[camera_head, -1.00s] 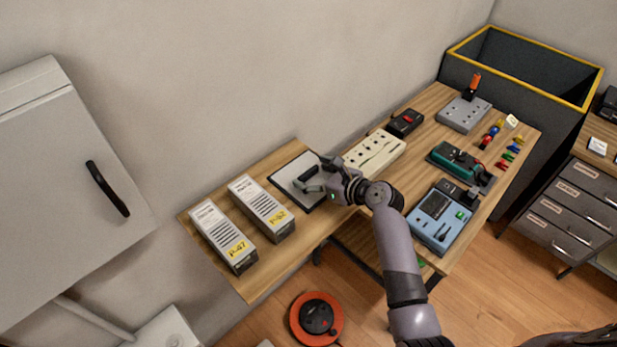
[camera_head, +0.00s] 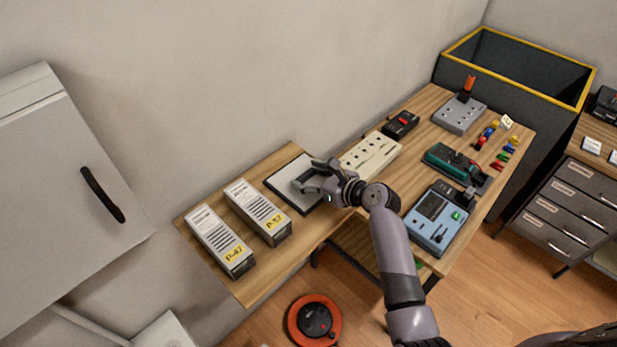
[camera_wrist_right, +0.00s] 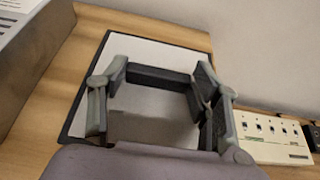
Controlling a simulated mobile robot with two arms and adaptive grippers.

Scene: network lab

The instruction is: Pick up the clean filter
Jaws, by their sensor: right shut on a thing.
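The clean filter (camera_head: 284,182) is a flat white panel with a thin dark frame, lying on the wooden bench beside the boxes. It also shows in the right wrist view (camera_wrist_right: 152,52), with a dark bar handle (camera_wrist_right: 158,77) across it. My right gripper (camera_head: 305,181) is over the panel. In the right wrist view its two fingers (camera_wrist_right: 160,80) reach to the two ends of the bar and are shut on it. The panel looks flat on the bench; I cannot tell whether it is lifted. My left gripper is not in view.
Two white boxes marked P-47 (camera_head: 219,241) and P-52 (camera_head: 258,211) stand left of the filter. A blue meter (camera_head: 437,218) and other devices fill the right table. A wall rises behind.

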